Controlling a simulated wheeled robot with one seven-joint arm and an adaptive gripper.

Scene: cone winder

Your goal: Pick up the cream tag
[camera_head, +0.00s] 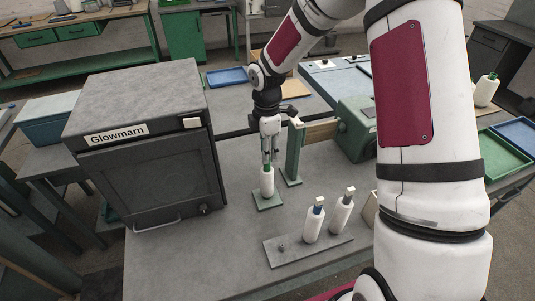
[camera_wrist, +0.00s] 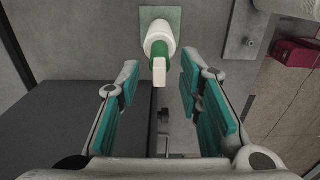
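A white bobbin with a green top (camera_head: 267,182) stands upright on a small grey-green plate by the box-shaped machine. In the wrist view, a small cream tag (camera_wrist: 160,72) stands on the green neck of this white bobbin (camera_wrist: 159,40). My gripper (camera_head: 269,155) points down just above that bobbin. In the wrist view my gripper (camera_wrist: 160,88) is open, with teal pads on either side of the tag and gaps between. In the head view the fingers largely hide this tag.
The grey machine marked Glowmarn (camera_head: 150,150) stands close to the left. A green post (camera_head: 293,155) with a brown beam rises close to the right. Bare tabletop (camera_head: 225,225) lies between.

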